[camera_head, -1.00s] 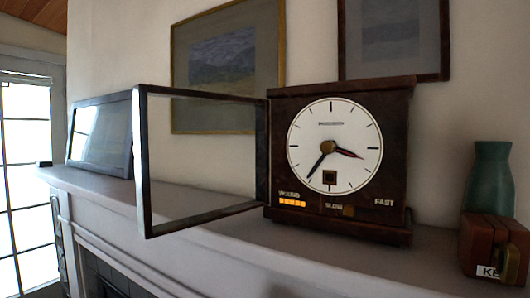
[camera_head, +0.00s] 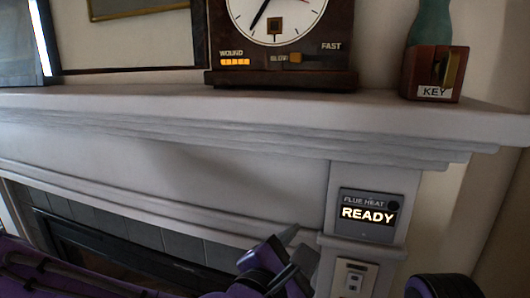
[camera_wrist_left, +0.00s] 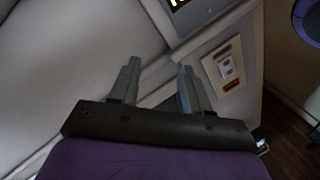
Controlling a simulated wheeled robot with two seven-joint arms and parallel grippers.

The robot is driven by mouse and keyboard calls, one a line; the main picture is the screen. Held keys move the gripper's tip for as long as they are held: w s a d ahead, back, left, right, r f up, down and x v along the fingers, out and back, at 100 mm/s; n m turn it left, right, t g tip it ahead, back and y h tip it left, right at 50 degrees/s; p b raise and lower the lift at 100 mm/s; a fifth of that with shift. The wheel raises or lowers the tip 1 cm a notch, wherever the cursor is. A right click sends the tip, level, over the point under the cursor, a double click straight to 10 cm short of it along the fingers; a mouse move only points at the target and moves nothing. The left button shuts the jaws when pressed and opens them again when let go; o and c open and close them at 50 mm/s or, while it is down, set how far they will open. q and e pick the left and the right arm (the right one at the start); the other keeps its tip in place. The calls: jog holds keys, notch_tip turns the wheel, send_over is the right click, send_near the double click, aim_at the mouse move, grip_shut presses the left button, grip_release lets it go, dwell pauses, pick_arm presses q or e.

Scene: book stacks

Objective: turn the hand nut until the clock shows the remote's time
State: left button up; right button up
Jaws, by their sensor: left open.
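The dark wooden clock (camera_head: 225,40) stands on the mantel, cut off by the top edge of the head view. Only the lower part of its white dial (camera_head: 300,22) shows, with a black hand pointing to the lower left. The hand nut at the dial's centre is out of view. I see no remote. My left gripper (camera_head: 297,246) is open and empty, below the mantel and well below the clock. It also shows in the left wrist view (camera_wrist_left: 159,68). My right gripper is not in view.
The mantel shelf (camera_head: 190,100) runs above my left gripper. A wooden KEY box (camera_head: 418,75) and a green vase (camera_head: 431,22) stand right of the clock. A FLUE HEAT panel (camera_head: 365,228) reading READY is on the pillar, above a switch plate (camera_head: 352,278).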

pick_arm(q)
jog(key=s+r+n+t+h, duration=0.1)
jog(key=s+r, duration=0.2)
jog(key=r, duration=0.4)
jog(key=s+a+r+n+t+h, duration=0.1)
jog(key=s+r, duration=0.2)
jog(key=r, duration=0.5)
jog(key=s+a+r+n+t+h+p, duration=0.1)
jog(key=s+r+h, duration=0.1)
jog(key=r, duration=0.5)
jog(key=shift+s+a+r+t, duration=0.25)
jog(key=shift+s+t, duration=0.15)
jog(key=shift+s, duration=0.2)
jog(key=w+a+r+n+t+y+p, duration=0.35)
jog(key=a+r+p, duration=0.3)
jog(key=r, duration=0.55)
jog(key=f+p+x, duration=0.1)
jog(key=p+x, duration=0.3)
jog(key=x, duration=0.6)
jog(key=shift+w+n+g, duration=0.35)
jog(key=shift+w+n, duration=0.05)
jog(key=shift+n, duration=0.05)
jog(key=shift+d+f, duration=0.15)
grip_shut()
jog(key=shift+m+h, duration=0.45)
jog(key=shift+m, duration=0.25)
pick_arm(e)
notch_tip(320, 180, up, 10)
